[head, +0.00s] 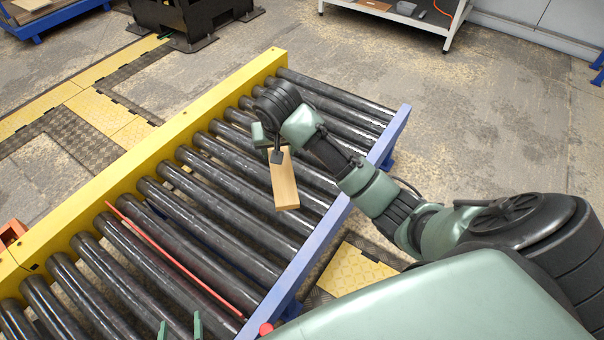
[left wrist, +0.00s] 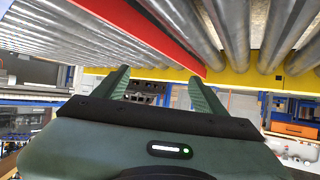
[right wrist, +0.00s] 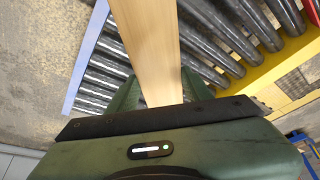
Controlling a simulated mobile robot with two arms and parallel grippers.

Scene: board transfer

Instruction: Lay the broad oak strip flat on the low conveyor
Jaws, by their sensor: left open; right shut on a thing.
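The oak strip (head: 284,182), a pale flat board, is over the dark rollers of the low conveyor (head: 265,65). My right gripper (head: 276,152) is shut on one end of it. In the right wrist view the strip (right wrist: 150,40) runs away from between the fingers, with rollers behind it. I cannot tell whether the strip touches the rollers. My left gripper (head: 181,328) is open and empty at the bottom edge of the head view. In the left wrist view its fingers (left wrist: 163,85) stand apart, with rollers above them.
A thin red strip (head: 175,258) lies across several rollers in the near part. A yellow rail (head: 150,145) bounds the conveyor on the left and a blue rail (head: 335,215) on the right. A white shelf unit (head: 400,22) stands at the back.

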